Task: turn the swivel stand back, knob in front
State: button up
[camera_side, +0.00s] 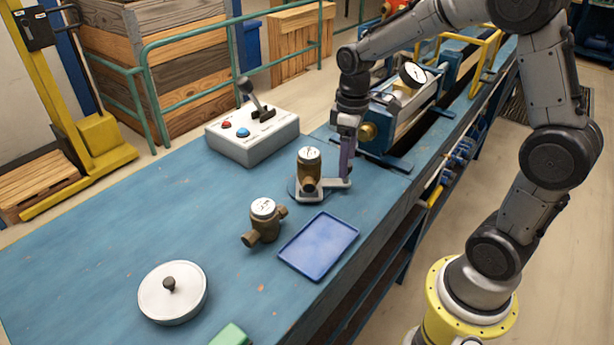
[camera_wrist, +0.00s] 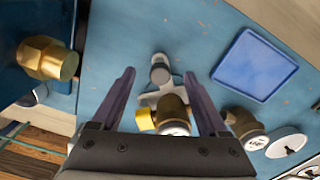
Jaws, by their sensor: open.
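The swivel stand (camera_side: 306,197) is on the blue bench, with a brass meter (camera_side: 309,170) upright on it. Its light grey arm points right in the side view, toward the bench's long edge. My gripper (camera_side: 347,172) is low at the end of this arm, fingers pointing down and partly hiding the knob there. In the wrist view the grey knob (camera_wrist: 160,73) shows between the two open purple fingers of my gripper (camera_wrist: 159,76), with a gap to each side. The mounted meter (camera_wrist: 172,114) shows behind the knob, nearer my wrist. Contact is not visible.
A round lidded white disc (camera_side: 172,292) is at the front. A lever box (camera_side: 252,136) stands behind. The test rig with a brass fitting (camera_side: 368,131) is close to my gripper.

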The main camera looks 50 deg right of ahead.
jog(key=shift+a, duration=0.1)
jog(key=shift+s+a, duration=0.4)
jog(key=shift+a, duration=0.1)
jog(key=shift+a, duration=0.1)
